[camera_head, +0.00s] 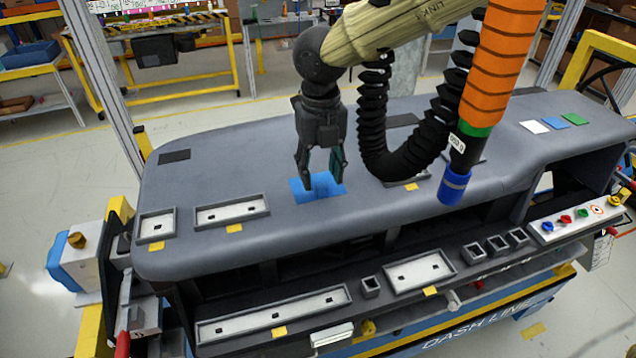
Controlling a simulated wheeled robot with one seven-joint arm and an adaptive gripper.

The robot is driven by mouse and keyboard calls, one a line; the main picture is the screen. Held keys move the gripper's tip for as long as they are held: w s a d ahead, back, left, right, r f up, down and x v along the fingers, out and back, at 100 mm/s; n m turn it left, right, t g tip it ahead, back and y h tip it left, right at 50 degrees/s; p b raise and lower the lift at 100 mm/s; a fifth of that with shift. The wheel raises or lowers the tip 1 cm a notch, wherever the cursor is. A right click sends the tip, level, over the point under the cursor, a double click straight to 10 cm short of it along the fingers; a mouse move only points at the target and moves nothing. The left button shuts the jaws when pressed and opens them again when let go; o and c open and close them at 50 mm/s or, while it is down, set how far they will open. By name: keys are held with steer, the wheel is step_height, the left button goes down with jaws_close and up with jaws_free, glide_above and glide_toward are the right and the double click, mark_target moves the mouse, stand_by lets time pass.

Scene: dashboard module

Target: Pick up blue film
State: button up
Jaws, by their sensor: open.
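A blue film (325,191) lies flat on the top of the grey dashboard (230,160), near the middle of the picture. My gripper (320,186) points down over the film with its two fingers apart. The fingertips overlap the film in this view, and part of the film is hidden behind them. I cannot tell whether the tips touch it. A smaller blue patch (555,121) lies at the far right of the dashboard, between a white patch (534,127) and a green patch (575,117).
Framed white recesses (232,212) with yellow tags sit along the front left of the dashboard. An orange hanging tool (500,70) with a blue tip (454,188) and a black corrugated hose (375,125) stand right of my gripper. The dashboard top left of the film is mostly clear.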

mark_target(321, 185)
steer(key=f, duration=0.1)
steer(key=f+p, duration=0.1)
steer(key=f, duration=0.1)
steer(key=shift+w+f, duration=0.1)
steer(key=shift+w, duration=0.25)
steer(key=shift+s+f, duration=0.1)
steer(key=shift+f, duration=0.25)
steer(key=c, duration=0.8)
